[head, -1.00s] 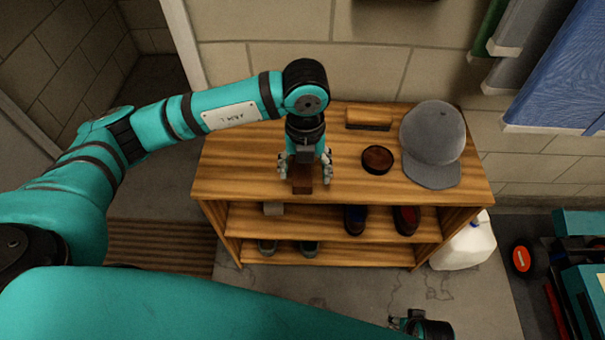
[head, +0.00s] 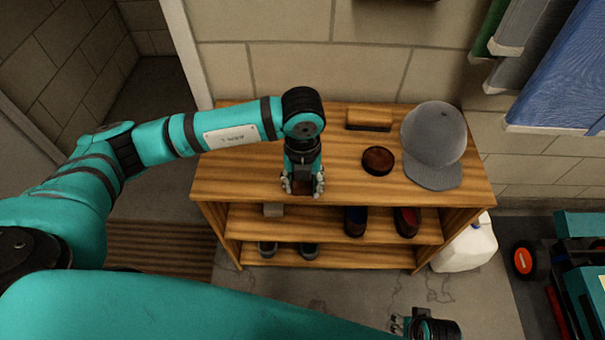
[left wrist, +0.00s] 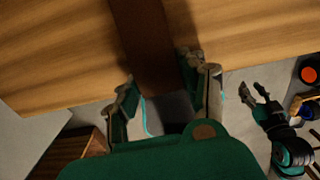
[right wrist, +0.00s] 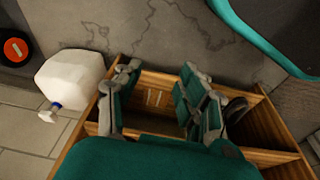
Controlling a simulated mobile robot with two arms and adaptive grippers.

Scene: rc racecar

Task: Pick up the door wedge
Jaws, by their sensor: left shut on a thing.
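The door wedge is a dark brown block (head: 303,186) at the front edge of the wooden shelf top. In the left wrist view the brown wedge (left wrist: 148,45) extends up from between the fingers. My left gripper (head: 303,188) points down and is shut on the wedge, hiding much of it. My right gripper (head: 425,325) is low at the bottom edge of the head view, away from the wedge. In the right wrist view its fingers (right wrist: 155,100) are spread with nothing between them.
The wooden shelf (head: 240,175) also carries a brush (head: 369,120), a round dark tin (head: 378,160) and a grey cap (head: 434,140). Shoes (head: 406,220) stand on the lower shelves. A white jug (head: 468,247) is on the floor at right. Cloths (head: 560,70) hang at upper right.

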